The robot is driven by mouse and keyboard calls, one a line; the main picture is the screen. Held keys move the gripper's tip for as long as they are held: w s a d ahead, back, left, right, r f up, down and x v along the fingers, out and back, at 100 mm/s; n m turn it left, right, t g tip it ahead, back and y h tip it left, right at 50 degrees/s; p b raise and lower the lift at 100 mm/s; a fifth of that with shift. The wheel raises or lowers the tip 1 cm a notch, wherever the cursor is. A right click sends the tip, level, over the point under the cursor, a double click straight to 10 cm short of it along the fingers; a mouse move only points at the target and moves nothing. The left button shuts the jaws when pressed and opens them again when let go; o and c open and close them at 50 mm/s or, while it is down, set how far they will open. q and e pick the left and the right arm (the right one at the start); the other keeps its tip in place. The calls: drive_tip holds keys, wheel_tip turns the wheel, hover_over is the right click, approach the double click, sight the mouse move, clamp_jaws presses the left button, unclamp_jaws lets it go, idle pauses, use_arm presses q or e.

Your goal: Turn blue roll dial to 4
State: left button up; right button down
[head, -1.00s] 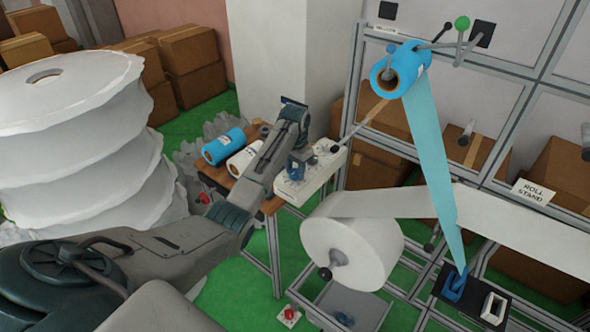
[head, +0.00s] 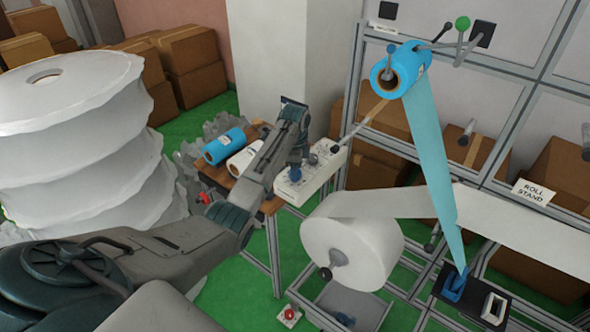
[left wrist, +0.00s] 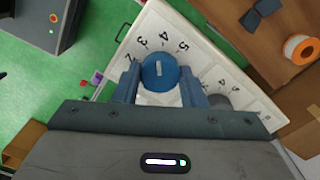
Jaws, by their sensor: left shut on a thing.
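The blue dial (left wrist: 160,72) sits on a white panel (left wrist: 130,52) with printed numbers around it. Its short white mark stands nearly upright in the left wrist view, pointing roughly toward the 3 and 4; I cannot tell which exactly. My left gripper (left wrist: 160,84) is shut on the dial, one blue finger on each side. In the head view my left gripper (head: 296,168) reaches down to the white panel (head: 318,178), and the arm hides part of it. My right gripper is not in view.
A grey knob (left wrist: 218,101) with its own numbers is close to the right finger. A blue roll (head: 224,146) and a white roll (head: 244,158) lie on the wooden table. A large white roll (head: 352,252) hangs on the frame to the right.

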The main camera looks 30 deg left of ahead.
use_arm(q)
drive_tip(key=shift+m, duration=1.1)
drive_tip(key=o, duration=1)
